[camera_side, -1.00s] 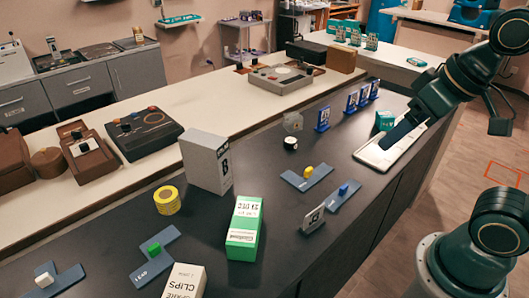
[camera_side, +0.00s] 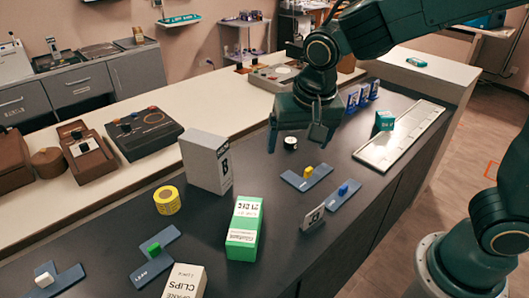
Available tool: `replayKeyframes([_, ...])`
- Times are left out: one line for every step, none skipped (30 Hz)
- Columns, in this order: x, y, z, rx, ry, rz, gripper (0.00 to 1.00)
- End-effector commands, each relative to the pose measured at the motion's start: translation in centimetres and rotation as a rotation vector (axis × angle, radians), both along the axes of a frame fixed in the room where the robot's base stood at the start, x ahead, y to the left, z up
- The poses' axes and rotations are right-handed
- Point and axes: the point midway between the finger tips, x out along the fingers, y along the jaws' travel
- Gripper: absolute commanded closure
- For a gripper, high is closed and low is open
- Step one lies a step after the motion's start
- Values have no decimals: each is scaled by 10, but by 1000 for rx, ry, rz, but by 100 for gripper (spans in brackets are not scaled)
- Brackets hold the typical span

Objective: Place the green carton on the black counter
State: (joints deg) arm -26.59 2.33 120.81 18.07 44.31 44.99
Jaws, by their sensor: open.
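A green carton (camera_side: 245,228) with a white label stands upright on the black counter (camera_side: 225,275), near the middle front. A smaller teal-green box (camera_side: 384,120) sits at the left edge of the pale tray (camera_side: 400,138) at the counter's right end; I cannot tell if it rests on the tray or beside it. My gripper (camera_side: 296,142) is open, fingers down, above the counter's far middle part. I see nothing between its fingers. It is apart from both boxes, up and right of the green carton and left of the teal one.
Blue pieces with yellow (camera_side: 308,171) and blue knobs (camera_side: 343,190) lie right of centre, beside a small sign (camera_side: 313,218).

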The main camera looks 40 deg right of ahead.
Motion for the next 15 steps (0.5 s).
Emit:
replayKeyframes([6, 10, -9, -8, 8, -19, 15])
replayKeyframes([9, 15, -13, -12, 9, -34, 15])
replayKeyframes([13, 22, -19, -16, 10, -53, 15])
replayKeyframes([16, 27, -24, -20, 10, -68, 15])
replayKeyframes([19, 33, -29, -24, 10, -82, 15])
replayKeyframes([22, 40, -35, -30, 10, -100, 15])
replayKeyframes([25, 45, -40, -34, 9, -116, 15])
replayKeyframes([27, 51, -45, -38, 8, -130, 15])
replayKeyframes([30, 58, -52, -45, 7, -149, 15])
replayKeyframes([32, 63, -58, -50, 5, -162, 15])
replayKeyframes([34, 69, -63, -55, 3, -177, 15])
replayKeyframes([35, 76, -71, -61, -1, -194, 15])
replayKeyframes([37, 81, -76, -65, -6, -208, 15])
replayKeyframes([38, 86, -82, -71, -8, -220, 15])
replayKeyframes([39, 93, -89, -77, -13, -235, 15])
